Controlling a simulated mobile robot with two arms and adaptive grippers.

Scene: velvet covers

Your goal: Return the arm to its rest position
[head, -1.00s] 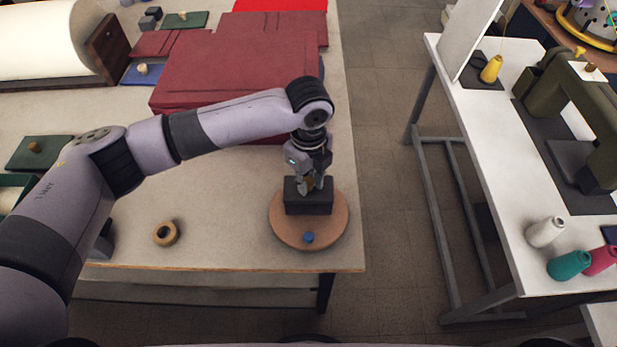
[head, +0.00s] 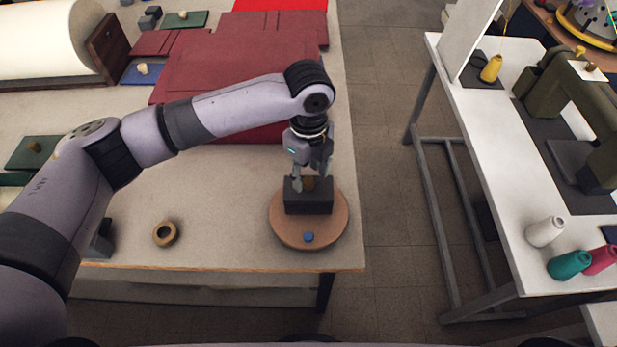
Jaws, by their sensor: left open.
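My left arm reaches in from the left across the table. Its gripper (head: 312,183) is open and points down just above a dark block (head: 308,205). A small brown knob (head: 310,183) on top of the block shows between the fingers. The block sits on a round wooden disc (head: 285,233) near the table's front right corner. A small blue piece (head: 308,237) lies on the disc in front of the block. My right gripper is not in view.
The table (head: 220,230) holds a tape roll (head: 165,233), folded dark red cloth (head: 235,65) and a white fabric roll (head: 45,40). A white sewing table (head: 490,160) with thread cones (head: 545,232) stands to the right, across a clear floor gap (head: 385,190).

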